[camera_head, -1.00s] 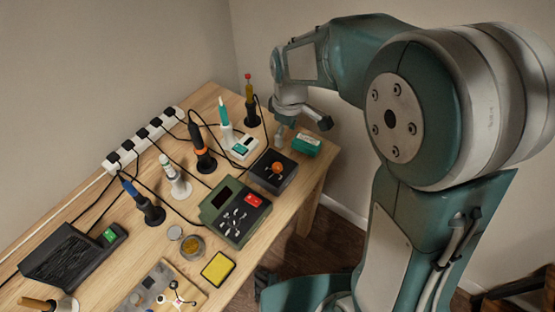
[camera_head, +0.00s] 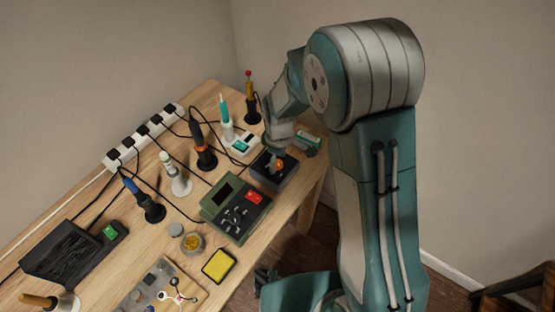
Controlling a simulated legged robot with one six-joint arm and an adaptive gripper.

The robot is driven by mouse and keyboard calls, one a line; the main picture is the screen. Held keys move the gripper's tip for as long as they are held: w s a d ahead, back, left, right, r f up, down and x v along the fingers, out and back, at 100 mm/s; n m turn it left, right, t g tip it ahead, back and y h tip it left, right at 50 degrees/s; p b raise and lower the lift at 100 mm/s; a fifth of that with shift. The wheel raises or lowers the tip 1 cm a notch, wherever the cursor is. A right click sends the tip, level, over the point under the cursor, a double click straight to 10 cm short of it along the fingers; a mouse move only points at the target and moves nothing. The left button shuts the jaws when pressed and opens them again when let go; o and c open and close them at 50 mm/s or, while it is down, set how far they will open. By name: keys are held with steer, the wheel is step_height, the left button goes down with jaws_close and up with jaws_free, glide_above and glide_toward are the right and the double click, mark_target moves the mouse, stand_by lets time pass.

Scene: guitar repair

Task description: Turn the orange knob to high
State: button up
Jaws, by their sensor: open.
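The orange knob (camera_head: 280,164) sits on top of a small black box (camera_head: 264,179) near the right end of the workbench. It is partly hidden by my gripper (camera_head: 274,163), which points down over it from above. My gripper is open, with a fingertip at the left of the knob. I cannot tell whether the fingers touch the knob, and its pointer or markings are too small to read.
A green-grey station (camera_head: 222,195) with a red display stands left of the black box. A white-and-teal unit (camera_head: 241,146) and several soldering irons in stands, one orange (camera_head: 199,136), stand behind. A green box (camera_head: 307,139) lies to the right. A yellow sponge (camera_head: 218,265) lies in front.

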steer(key=shift+f, duration=0.2)
jaws_close()
